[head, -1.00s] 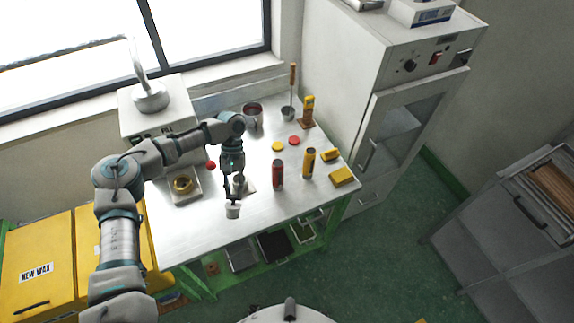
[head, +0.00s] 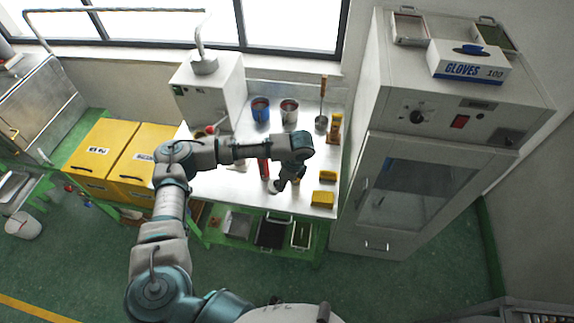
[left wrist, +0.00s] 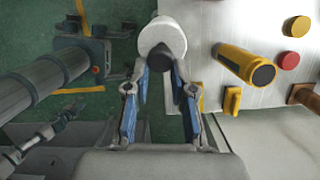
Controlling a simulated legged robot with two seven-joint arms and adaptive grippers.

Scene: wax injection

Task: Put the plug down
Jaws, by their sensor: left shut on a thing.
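My left gripper (left wrist: 160,78) is shut on the plug (left wrist: 163,38), a white round piece with a dark stem, in the left wrist view. The stem sits between the blue fingertips. In the head view my left gripper (head: 280,182) hangs by the front edge of the metal worktable (head: 228,184), with the white plug (head: 272,187) at its tip. The left wrist view shows the plug beside the table edge, with green floor behind it. I cannot tell its height over the table. My right gripper is not clearly seen.
A yellow cylinder (left wrist: 245,65) lies in view close to the plug. A red cylinder (head: 264,168) is partly behind my arm. Yellow blocks (head: 323,198) are at the table's right front. Mugs (head: 289,112) and a ladle (head: 322,122) stand at the back. A tall cabinet (head: 395,185) borders the right.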

